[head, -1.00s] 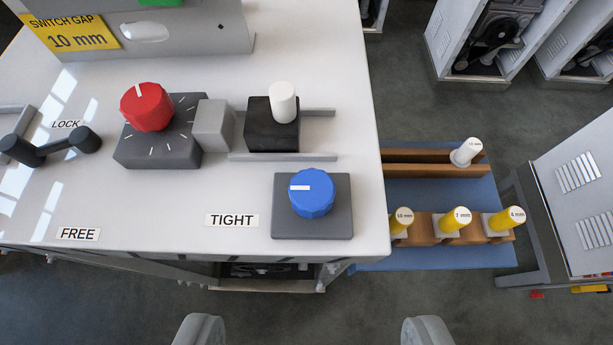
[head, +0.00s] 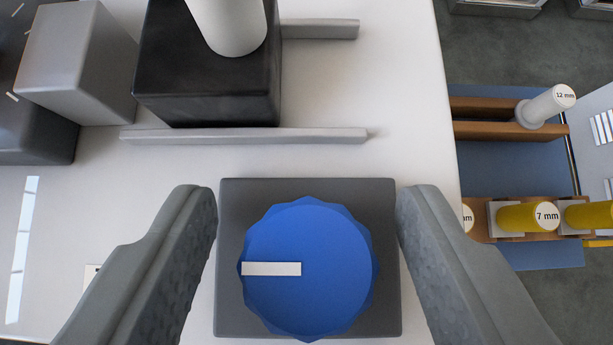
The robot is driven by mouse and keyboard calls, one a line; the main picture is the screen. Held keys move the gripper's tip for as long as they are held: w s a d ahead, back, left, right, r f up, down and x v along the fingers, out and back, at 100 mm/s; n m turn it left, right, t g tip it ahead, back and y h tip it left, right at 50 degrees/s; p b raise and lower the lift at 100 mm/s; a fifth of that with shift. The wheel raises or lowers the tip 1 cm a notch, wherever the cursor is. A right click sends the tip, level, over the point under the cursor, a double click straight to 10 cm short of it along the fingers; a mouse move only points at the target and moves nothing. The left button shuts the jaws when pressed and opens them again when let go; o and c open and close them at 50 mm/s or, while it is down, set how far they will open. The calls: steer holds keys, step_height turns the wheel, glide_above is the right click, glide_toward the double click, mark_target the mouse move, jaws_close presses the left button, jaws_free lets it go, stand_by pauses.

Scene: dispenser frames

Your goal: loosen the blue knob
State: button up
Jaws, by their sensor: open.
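The blue knob (head: 315,300) is a faceted round knob on a dark grey square base (head: 235,195), at the lower middle of the head view. Its white marker line (head: 270,268) points left. My gripper (head: 307,205) is open, with one finger on each side of the knob and its base. There is a gap between each finger and the knob. The TIGHT label is mostly hidden behind the left finger.
A black block (head: 205,95) with a white peg (head: 232,25) sits behind the knob, between grey rails (head: 245,136). A light grey block (head: 78,60) stands left of it. Beyond the table's right edge, a blue shelf (head: 500,155) holds a white 12 mm gauge (head: 548,106) and yellow gauges (head: 525,217).

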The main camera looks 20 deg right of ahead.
steer(key=shift+w+f, duration=0.15)
steer(key=c, duration=1)
steer(key=shift+d, duration=0.1)
